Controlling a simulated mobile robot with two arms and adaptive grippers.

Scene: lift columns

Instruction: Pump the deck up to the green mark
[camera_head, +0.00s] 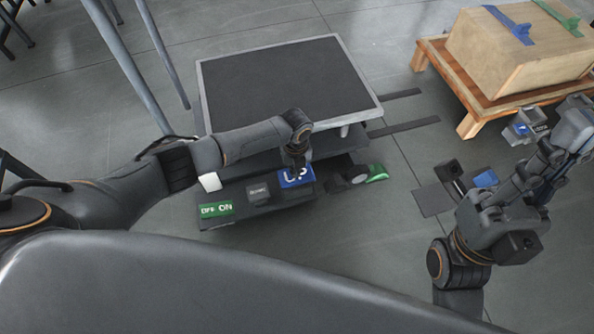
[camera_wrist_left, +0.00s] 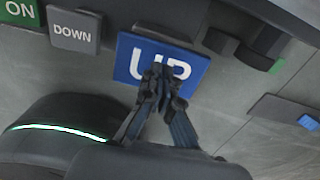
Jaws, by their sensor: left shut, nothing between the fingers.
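The deck (camera_head: 285,80), a dark plate with a pale rim, lies above a low base in the head view. My left gripper (camera_head: 296,172) is shut and empty at the UP pad. In the left wrist view its fingertips (camera_wrist_left: 158,80) overlap the lettering of the UP pad (camera_wrist_left: 130,62); contact is unclear. A green patch (camera_head: 377,173) shows right of the bar. My right gripper (camera_head: 572,122) is at the right; its fingers are unclear.
A wooden stand (camera_head: 467,122) bears a large tan box (camera_head: 520,50) with blue and green straps at the upper right. Small dark units with blue parts (camera_head: 485,179) lie near my right arm.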

